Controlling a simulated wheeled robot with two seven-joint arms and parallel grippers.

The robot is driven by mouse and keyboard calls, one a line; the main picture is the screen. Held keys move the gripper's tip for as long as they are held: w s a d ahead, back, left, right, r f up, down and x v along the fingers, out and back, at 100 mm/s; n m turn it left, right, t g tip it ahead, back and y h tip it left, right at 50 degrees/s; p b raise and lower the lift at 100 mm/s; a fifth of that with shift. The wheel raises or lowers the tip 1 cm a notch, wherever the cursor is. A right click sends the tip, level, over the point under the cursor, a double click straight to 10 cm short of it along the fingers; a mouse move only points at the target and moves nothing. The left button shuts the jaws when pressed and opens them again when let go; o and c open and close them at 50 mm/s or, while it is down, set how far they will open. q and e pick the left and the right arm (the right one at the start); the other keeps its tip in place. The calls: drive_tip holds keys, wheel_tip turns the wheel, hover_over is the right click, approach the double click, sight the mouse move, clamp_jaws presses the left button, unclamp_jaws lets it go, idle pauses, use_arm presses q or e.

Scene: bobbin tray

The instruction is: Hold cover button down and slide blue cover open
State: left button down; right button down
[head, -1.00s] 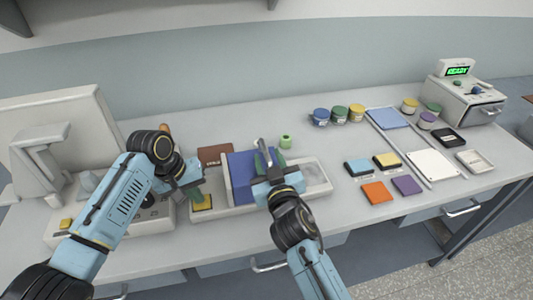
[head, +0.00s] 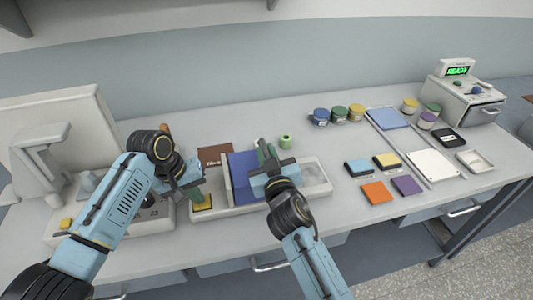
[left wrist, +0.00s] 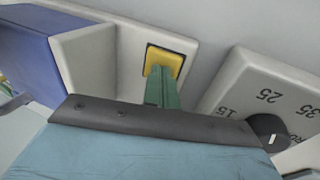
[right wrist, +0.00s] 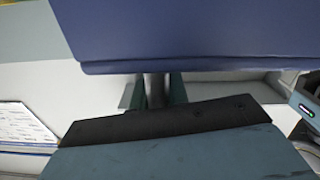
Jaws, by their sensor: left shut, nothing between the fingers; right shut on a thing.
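The blue cover (head: 243,170) lies on the pale tray unit (head: 236,211) at the middle front of the bench. The yellow cover button (head: 203,205) is at the unit's left end. My left gripper (head: 195,192) is shut and empty, pointing down at the button. In the left wrist view its green fingertips (left wrist: 160,75) touch the front part of the button (left wrist: 177,62). My right gripper (head: 267,155) is shut on the grey cover handle (right wrist: 155,88), beside the edge of the cover (right wrist: 200,35). The arm hides the cover's right part.
A grey dial box (left wrist: 268,95) stands just left of the unit. Coloured boxes, including an orange one (head: 376,192), lie to the right. A pale open recess (head: 314,174) shows at the unit's right end.

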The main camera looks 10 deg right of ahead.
drive_tip(key=d, duration=0.4)
drive_tip(key=shift+d, duration=0.25)
drive_tip(key=c, duration=1.4)
unclamp_jaws()
drive_tip(key=s, duration=1.2)
use_arm(q)
drive_tip(key=shift+r, duration=0.9)
